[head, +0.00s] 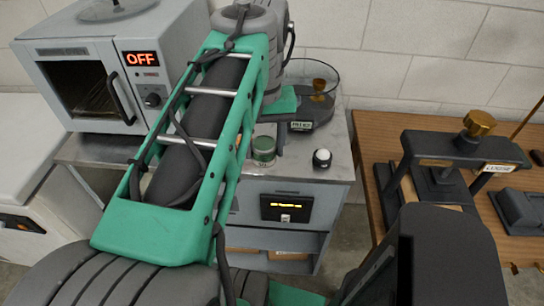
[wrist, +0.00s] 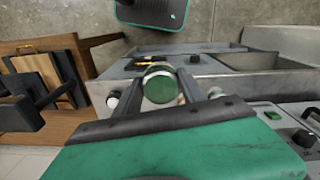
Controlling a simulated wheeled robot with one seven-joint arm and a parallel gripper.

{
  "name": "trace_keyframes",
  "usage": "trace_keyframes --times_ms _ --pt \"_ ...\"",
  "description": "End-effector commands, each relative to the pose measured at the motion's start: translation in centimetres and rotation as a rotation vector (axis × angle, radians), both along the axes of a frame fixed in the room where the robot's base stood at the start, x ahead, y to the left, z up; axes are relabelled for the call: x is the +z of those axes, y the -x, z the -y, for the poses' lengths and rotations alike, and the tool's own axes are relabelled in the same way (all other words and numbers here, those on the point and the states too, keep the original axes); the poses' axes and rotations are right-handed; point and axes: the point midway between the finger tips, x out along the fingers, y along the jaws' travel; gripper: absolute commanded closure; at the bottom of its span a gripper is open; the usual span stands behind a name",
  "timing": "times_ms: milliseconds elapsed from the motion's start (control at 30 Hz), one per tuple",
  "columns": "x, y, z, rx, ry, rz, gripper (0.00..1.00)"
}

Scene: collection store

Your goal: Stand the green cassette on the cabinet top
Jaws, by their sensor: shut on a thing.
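In the wrist view the cassette (wrist: 160,88) shows as a green disc with a pale rim. My gripper (wrist: 161,92) has one finger on each side of it and is shut on it. In the head view my arm hides most of the gripper. I cannot tell whether the cassette's base touches the top.
A small black-and-white round object (head: 322,159) is right of the cassette. A scale with a clear dish (head: 318,98) stands behind. An oven marked OFF (head: 100,75) is at the left. A wooden table (head: 380,135) with a dark press (head: 455,150) is at the right.

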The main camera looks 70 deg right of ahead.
Motion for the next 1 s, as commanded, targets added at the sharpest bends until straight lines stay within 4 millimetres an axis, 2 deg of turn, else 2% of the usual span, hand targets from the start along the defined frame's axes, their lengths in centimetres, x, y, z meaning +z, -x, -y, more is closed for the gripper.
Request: trace_keyframes --times_ms 300,433,667,800,1000 --pt "-4.1 0.5 8.6 0.002 -0.009 0.000 0.95" --pt "-7.0 0.6 10.8 0.003 -0.006 0.000 0.95" --pt "-9.8 0.7 13.1 0.002 -0.005 0.000 0.95" --pt "-12.2 0.7 12.9 0.003 -0.003 0.000 0.95" --pt "-12.5 0.7 12.9 0.003 0.000 0.000 0.95"
